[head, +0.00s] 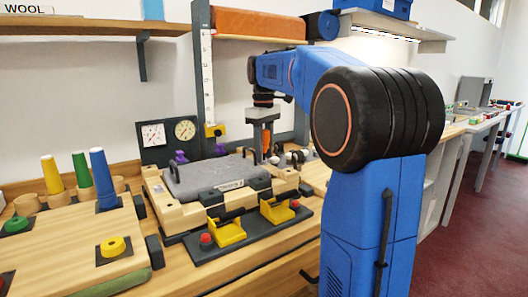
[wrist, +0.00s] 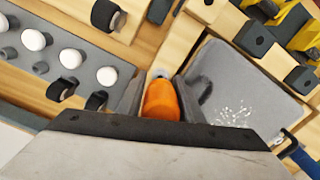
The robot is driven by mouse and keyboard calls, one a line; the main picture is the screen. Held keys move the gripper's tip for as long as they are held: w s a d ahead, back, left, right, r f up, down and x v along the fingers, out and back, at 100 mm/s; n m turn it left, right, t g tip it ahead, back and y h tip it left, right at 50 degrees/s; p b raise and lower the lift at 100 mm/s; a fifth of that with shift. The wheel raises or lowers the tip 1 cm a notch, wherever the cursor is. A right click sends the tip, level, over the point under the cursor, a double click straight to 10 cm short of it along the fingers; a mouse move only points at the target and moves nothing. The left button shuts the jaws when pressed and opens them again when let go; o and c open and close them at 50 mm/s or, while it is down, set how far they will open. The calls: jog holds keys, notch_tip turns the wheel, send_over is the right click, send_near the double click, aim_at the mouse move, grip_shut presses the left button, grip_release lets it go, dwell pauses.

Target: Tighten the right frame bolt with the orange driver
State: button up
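My gripper (head: 265,140) points down over the right rear of the wooden frame (head: 165,207). In the wrist view its dark fingers (wrist: 158,100) are closed on both sides of the orange driver (wrist: 161,101). A small pale round piece (wrist: 160,74) shows just beyond the orange handle; I cannot tell whether it is part of the driver or a bolt. A grey panel (head: 210,177) lies in the frame; it also shows in the wrist view (wrist: 235,80). I cannot make out the right frame bolt or whether the driver touches it.
Several white knobs (wrist: 70,58) stand on a grey strip beside my gripper. Yellow brackets (head: 228,231) and red buttons (head: 206,240) are at the frame's front. Coloured cones (head: 104,178) stand at left. A dark upright post (head: 300,118) rises behind.

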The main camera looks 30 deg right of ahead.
jog(key=n, duration=0.5)
jog(key=shift+a+n, duration=0.1)
jog(key=shift+n, duration=0.3)
jog(key=n, duration=0.6)
jog(key=shift+n, duration=0.4)
jog(key=n, duration=0.5)
jog(key=shift+n, duration=0.3)
jog(key=n, duration=0.6)
jog(key=shift+c, duration=0.3)
